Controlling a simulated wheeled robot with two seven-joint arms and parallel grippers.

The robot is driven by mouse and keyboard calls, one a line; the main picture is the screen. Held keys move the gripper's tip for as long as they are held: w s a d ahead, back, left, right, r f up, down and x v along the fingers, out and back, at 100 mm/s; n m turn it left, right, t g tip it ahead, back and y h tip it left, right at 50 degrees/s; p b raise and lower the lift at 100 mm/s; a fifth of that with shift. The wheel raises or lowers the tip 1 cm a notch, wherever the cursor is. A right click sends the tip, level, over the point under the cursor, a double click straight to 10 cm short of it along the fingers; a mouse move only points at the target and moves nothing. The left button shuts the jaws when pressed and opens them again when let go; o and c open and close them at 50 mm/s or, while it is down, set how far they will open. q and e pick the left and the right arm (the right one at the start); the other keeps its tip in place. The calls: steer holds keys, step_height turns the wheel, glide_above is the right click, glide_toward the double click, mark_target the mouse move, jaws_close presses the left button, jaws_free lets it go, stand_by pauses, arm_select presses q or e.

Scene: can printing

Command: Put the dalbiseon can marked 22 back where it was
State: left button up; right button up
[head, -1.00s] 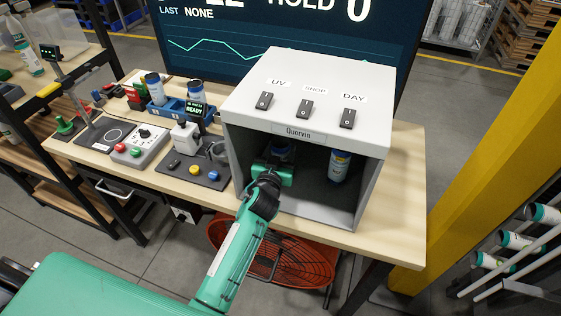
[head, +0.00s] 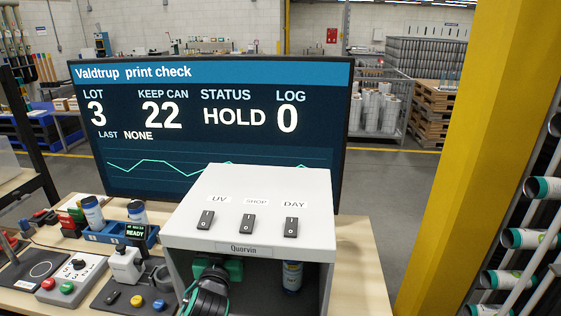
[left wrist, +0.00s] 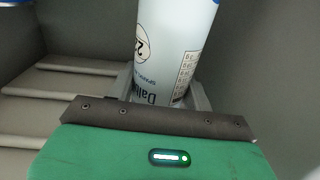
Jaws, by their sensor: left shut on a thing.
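In the left wrist view a white can with a blue edge (left wrist: 175,45) shows a circled 22 and part of the print "Dalb". My left gripper (left wrist: 160,98) is shut on this can, with a grey finger at each side. In the head view my left gripper (head: 228,268) is inside the left half of the grey Quorvin booth (head: 250,205), and the held can is hidden there. A second white and blue can (head: 292,277) stands in the right half of the booth. My right gripper is not in view.
A blue rack (head: 104,238) holds white and blue cans (head: 93,213) left of the booth. A READY display (head: 135,232) and a grey button box (head: 72,278) stand nearby. The large screen (head: 210,120) behind reads KEEP CAN 22 and HOLD.

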arm_select(q)
steer(key=s+a+f, duration=0.1)
steer(key=s+f, duration=0.2)
steer(key=s, duration=0.7)
steer(key=s+a+f, duration=0.1)
steer(key=s+f, duration=0.2)
steer(key=s, duration=0.7)
steer(key=shift+a+h, duration=0.2)
steer(key=shift+h, duration=0.1)
steer(key=shift+f, duration=0.1)
